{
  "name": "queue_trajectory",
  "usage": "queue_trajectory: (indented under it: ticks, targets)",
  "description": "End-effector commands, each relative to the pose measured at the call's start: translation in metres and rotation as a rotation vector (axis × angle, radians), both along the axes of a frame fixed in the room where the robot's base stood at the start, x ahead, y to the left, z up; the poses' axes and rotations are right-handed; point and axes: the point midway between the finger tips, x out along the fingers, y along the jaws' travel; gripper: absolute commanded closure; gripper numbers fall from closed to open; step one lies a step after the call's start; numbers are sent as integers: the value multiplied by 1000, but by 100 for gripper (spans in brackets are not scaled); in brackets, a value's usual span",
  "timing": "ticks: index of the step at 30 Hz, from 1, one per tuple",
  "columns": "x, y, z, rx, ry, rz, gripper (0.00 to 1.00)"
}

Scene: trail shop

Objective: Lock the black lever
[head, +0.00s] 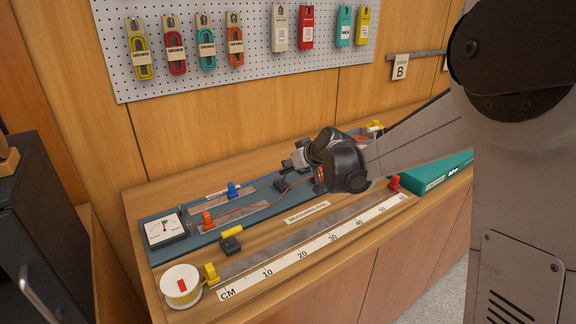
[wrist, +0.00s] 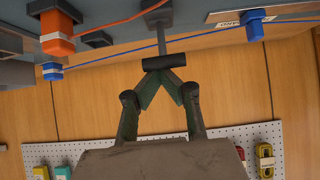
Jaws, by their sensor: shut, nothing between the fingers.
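In the wrist view, a black bar-shaped grip (wrist: 168,62) sits across the end of a grey stem (wrist: 160,30), which comes from the blue-grey bench panel; this looks like the black lever. My gripper (wrist: 161,77) has its fingers drawn together right at the black grip. They overlap it in the picture, and I cannot tell whether they touch it. Nothing shows between them. In the head view, my gripper (head: 290,163) is above the back part of the blue panel (head: 190,240), pointing left. The lever cannot be made out clearly there.
An orange block (wrist: 57,38) with a wire and a blue block (wrist: 252,22) flank the lever. A dial gauge (head: 165,229), yellow-handled black block (head: 231,243), white spool (head: 181,285) and ruler (head: 315,250) lie on the bench. A pegboard (head: 190,70) hangs behind.

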Motion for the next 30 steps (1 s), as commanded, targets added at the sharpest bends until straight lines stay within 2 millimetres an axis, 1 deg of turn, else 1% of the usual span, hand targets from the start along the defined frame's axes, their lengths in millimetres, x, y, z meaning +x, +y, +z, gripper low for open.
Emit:
queue_trajectory:
  ticks: [6, 21, 26, 30]
  targets:
    - [-4, 3, -2, -1, 2, 6, 100]
    - [-6, 3, -3, -3, 6, 9, 100]
    - [2, 7, 5, -3, 5, 9, 100]
    - [18, 14, 19, -1, 2, 5, 100]
